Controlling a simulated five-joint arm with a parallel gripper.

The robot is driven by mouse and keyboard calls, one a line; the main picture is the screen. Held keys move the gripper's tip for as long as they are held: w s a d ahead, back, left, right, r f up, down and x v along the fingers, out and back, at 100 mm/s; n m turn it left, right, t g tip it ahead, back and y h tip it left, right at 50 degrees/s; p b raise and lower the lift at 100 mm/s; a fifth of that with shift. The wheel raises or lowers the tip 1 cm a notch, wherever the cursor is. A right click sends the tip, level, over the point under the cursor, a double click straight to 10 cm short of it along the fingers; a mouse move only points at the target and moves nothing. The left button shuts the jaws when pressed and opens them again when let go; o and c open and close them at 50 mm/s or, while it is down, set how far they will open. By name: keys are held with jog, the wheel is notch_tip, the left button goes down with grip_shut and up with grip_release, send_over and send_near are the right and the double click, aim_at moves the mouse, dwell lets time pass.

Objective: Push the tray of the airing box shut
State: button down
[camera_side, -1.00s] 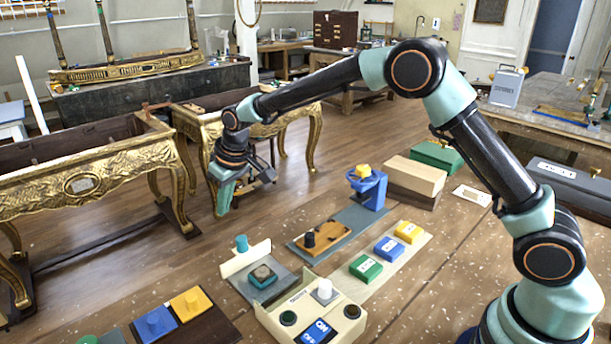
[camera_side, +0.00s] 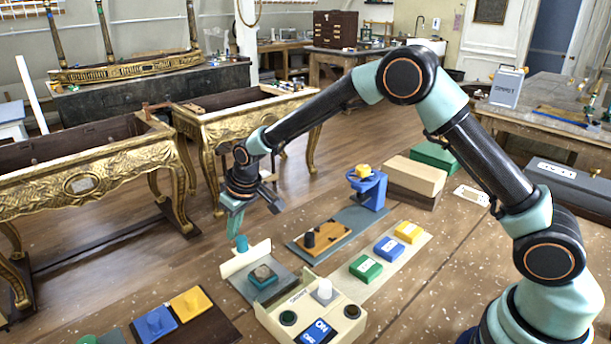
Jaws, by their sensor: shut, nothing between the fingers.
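The airing box (camera_side: 312,308) is a cream box with a white knob, a dark green round part and a blue ON switch on top. Its grey tray (camera_side: 240,285) is pulled out toward the back left, with a cream front panel (camera_side: 247,259) across its far end. A teal dish (camera_side: 263,282) with a brownish block sits on the tray. My gripper (camera_side: 235,228) is shut and empty. It points down by the outer side of the front panel, close above the knob in the picture; contact cannot be told.
A board with a wooden plate and dark knob (camera_side: 310,240) and a blue wheel stand (camera_side: 367,190) lie behind. A strip with green, blue and yellow blocks (camera_side: 388,248) is to the right. A dark board with blue and yellow blocks (camera_side: 190,303) is front left.

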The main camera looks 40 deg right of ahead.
jog(key=shift+s, duration=0.1)
dwell(0.3)
jog(key=s, duration=1.2)
jog(key=shift+s, duration=0.25)
jog(key=shift+f, duration=0.1)
